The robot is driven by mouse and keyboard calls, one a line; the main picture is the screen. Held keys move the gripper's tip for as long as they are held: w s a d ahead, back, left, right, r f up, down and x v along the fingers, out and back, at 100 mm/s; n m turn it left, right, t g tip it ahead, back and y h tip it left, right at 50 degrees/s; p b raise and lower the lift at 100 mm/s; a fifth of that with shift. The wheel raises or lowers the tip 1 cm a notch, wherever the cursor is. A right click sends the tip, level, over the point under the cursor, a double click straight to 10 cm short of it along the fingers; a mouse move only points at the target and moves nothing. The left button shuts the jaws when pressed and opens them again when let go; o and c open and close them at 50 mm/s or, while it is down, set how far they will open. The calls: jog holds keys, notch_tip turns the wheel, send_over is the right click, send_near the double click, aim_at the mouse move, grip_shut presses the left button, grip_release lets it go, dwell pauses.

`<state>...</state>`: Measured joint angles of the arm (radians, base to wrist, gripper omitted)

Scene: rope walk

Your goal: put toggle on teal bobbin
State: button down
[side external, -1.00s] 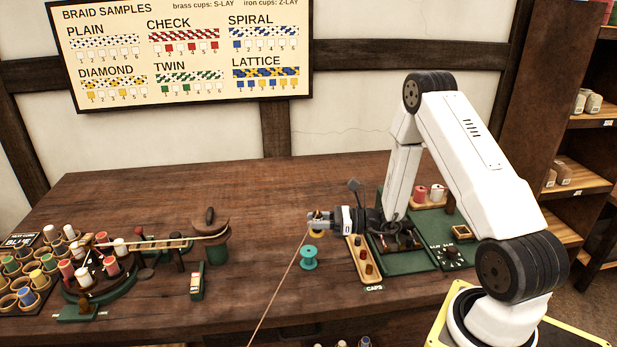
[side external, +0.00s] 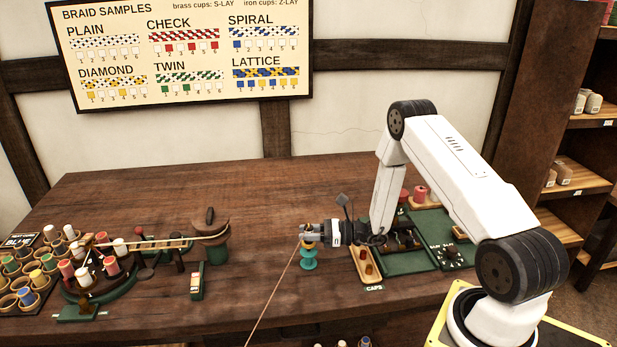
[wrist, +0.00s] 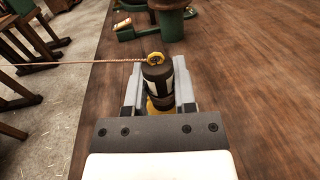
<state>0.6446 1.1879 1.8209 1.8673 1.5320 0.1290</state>
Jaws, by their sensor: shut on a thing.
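The teal bobbin (side external: 309,264) stands on the bench, and its top is hidden by what my gripper holds. My gripper (side external: 307,234) is level, just above the bobbin, and shut on the toggle. In the wrist view the toggle (wrist: 158,86) is a dark barrel with pale patches between the jaws (wrist: 157,100). Yellow also shows low between the jaws. I cannot tell whether the toggle touches the bobbin, which is hidden in the wrist view.
A caps tray (side external: 366,272) and a green board (side external: 428,240) lie close on the right. A green post (side external: 209,245) and a braiding stand with several bobbins (side external: 105,282) are on the left. The cord (side external: 271,299) slants down to the bench's front edge. Bench (side external: 255,270) left of the bobbin is clear.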

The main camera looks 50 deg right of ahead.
jog(key=shift+f, duration=0.45)
jog(key=shift+f, duration=0.15)
jog(key=shift+c, duration=2.1)
grip_release()
jog(key=shift+r, duration=0.2)
jog(key=v, duration=1.2)
jog(key=shift+a, duration=0.1)
